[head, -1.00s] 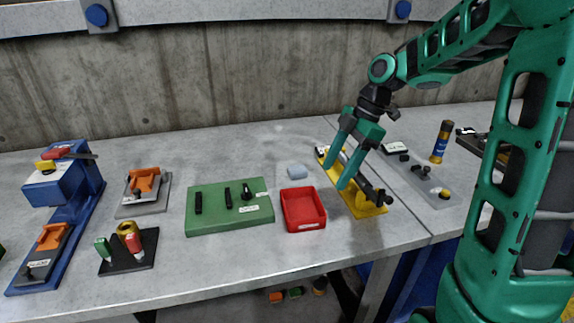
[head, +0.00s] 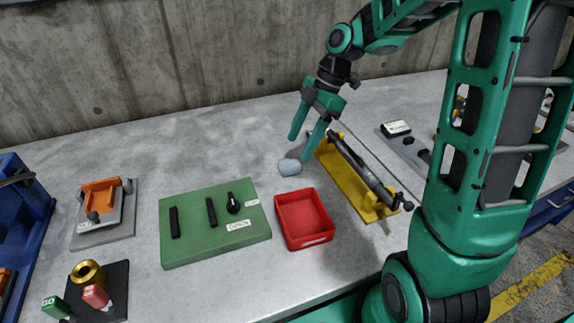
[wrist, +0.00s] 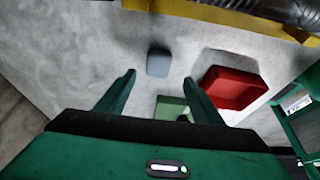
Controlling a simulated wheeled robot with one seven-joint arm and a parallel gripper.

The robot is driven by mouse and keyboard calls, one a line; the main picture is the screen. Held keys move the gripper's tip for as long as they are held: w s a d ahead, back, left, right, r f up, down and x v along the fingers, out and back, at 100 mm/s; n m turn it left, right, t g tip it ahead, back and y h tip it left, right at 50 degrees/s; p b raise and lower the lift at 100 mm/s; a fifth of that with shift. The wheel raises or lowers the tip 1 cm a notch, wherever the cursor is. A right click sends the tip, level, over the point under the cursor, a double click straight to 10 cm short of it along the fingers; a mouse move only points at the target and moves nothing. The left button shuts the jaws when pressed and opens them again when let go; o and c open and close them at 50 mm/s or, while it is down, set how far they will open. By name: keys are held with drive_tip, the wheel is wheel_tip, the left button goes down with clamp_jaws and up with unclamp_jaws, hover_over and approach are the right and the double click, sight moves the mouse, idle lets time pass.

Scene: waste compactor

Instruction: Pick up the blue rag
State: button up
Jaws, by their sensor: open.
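One fingertip overlaps the rag's edge in the head view. In the wrist view the rag (wrist: 158,62) lies just past the gap between the two fingertips (wrist: 160,78). No contact between fingers and rag shows, and the exact height cannot be told.
A red tray (head: 330,237) stands close in front of the rag. A green board (head: 180,250) with black parts lies to the left. A yellow fixture (head: 345,175) holding a dark cylinder stands to the right. The worktop behind the rag is clear up to the concrete wall.

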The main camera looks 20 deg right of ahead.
sight(291, 162)
drive_tip(key=shift+w+x, duration=0.1)
drive_tip(key=shift+x, duration=1.6)
drive_tip(key=shift+w+x, duration=0.15)
drive_tip(key=shift+x, duration=1.55)
drive_tip(key=shift+d, duration=0.15)
drive_tip(key=c, duration=1.2)
drive_tip(key=shift+r, duration=0.5)
drive_tip(key=r, duration=0.3)
drive_tip(key=shift+s+a+r, duration=0.35)
drive_tip(key=shift+a+r, duration=0.05)
drive_tip(key=shift+s+a+r, duration=1.05)
drive_tip(key=shift+s+a, duration=0.1)
drive_tip(key=shift+a, duration=0.2)
drive_tip(key=shift+s+a+r, duration=1)
drive_tip(key=shift+s+a, duration=0.1)
drive_tip(key=shift+a, duration=0.25)
drive_tip(key=shift+s+a+r, duration=1.05)
drive_tip(key=shift+s+a, duration=0.1)
drive_tip(key=shift+a, duration=0.2)
